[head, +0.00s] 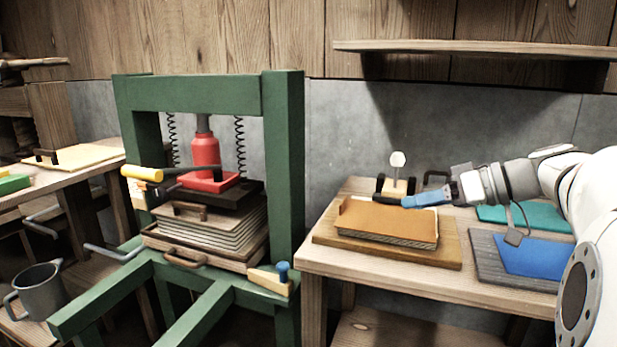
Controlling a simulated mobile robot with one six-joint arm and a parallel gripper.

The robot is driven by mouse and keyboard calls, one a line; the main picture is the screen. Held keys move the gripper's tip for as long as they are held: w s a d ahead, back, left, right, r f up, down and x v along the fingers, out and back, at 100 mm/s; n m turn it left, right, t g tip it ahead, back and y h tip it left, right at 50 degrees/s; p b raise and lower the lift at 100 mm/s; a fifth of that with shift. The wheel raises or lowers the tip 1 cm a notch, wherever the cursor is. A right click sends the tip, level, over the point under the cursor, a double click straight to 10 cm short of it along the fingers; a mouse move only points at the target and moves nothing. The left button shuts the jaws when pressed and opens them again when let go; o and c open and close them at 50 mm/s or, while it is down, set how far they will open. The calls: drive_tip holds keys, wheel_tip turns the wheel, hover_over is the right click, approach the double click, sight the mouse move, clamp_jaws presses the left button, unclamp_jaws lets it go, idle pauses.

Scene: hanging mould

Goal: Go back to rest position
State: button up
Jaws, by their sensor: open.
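My gripper (428,195) is at the end of my white arm, which reaches in from the right. Its blue finger part points left, in the air by the right rear of a brown-covered stack of sheets (385,221). It looks empty and open, though the gap between the fingers is hard to see. The stack lies on a wooden board (335,238) on the right-hand table (345,268). A small wooden stand with a pale knob (397,160) and dark side pieces shows behind the gripper.
A green press (285,165) with a red jack (205,150) holds a layered stack (205,230). A blue sheet (535,257) on a grey board and a teal sheet (495,214) lie at right. A shelf (470,47) hangs above. A grey jug (40,290) stands lower left.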

drive_tip(key=s+a+r+m+g+h+p, duration=0.1)
drive_tip(key=s+a+r+m+h+p, duration=0.1)
drive_tip(key=s+h+p, duration=0.3)
drive_tip(key=s+a+r+m+g+h+p, duration=0.1)
drive_tip(key=s+m+h+p, duration=0.4)
drive_tip(key=s+p, duration=0.9)
drive_tip(key=a+g+h+p, duration=0.1)
drive_tip(key=a+p, duration=0.1)
drive_tip(key=p, duration=0.4)
drive_tip(key=shift+s+a+r+g, duration=0.2)
drive_tip(key=shift+a+r+g, duration=0.1)
drive_tip(key=shift+r, duration=0.1)
